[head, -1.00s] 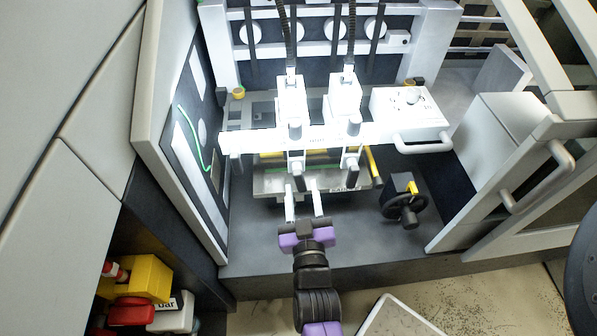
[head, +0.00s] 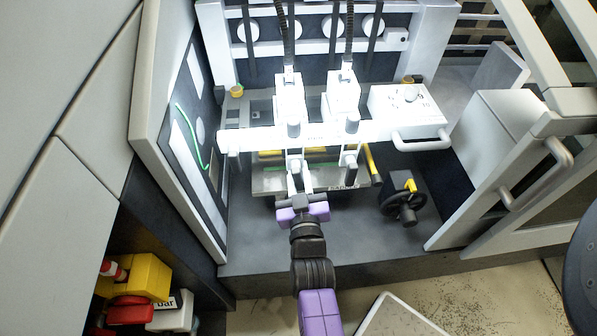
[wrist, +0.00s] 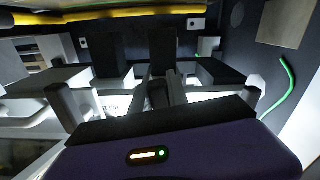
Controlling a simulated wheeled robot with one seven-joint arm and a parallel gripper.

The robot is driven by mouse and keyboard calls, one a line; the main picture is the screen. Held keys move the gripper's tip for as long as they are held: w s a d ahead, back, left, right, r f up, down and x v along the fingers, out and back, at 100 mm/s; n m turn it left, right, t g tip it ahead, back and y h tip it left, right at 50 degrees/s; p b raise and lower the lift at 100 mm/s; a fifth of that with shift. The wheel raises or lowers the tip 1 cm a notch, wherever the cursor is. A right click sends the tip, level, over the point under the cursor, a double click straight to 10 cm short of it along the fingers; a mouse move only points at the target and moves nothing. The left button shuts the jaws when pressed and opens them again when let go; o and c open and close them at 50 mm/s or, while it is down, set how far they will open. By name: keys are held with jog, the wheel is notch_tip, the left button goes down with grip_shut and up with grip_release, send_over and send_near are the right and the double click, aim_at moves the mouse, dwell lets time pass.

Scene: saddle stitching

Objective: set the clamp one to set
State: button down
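Two white stitching heads hang on the white crossbar, each with a black handle low on its front. The left head's black clamp handle (head: 295,165) is at my gripper (head: 299,180). The white fingers are close together around its lower end and look shut on it. In the wrist view my fingers (wrist: 160,98) flank a dark upright part in the middle, above my purple palm. The right head's black handle (head: 350,163) stands apart from me. Which handle is clamp one cannot be read, and the handle's setting cannot be told.
A white control box (head: 408,107) with a bar handle is at the right of the crossbar. A black handwheel (head: 402,207) is lower right. A panel with a green line (head: 192,135) stands at left. The dark floor in front is clear.

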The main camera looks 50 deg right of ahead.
aim_at(297, 187)
jog(key=shift+w+a+m+p, duration=0.15)
jog(key=shift+m+p, duration=0.05)
jog(key=shift+m, duration=0.35)
jog(key=shift+w+a+m+p, duration=0.1)
jog(key=shift+w+m+p, duration=0.1)
jog(key=shift+m, duration=0.35)
jog(key=c, duration=1.3)
grip_release()
jog(key=shift+s, duration=0.1)
jog(key=shift+v, duration=3.9)
jog(key=shift+a, duration=0.15)
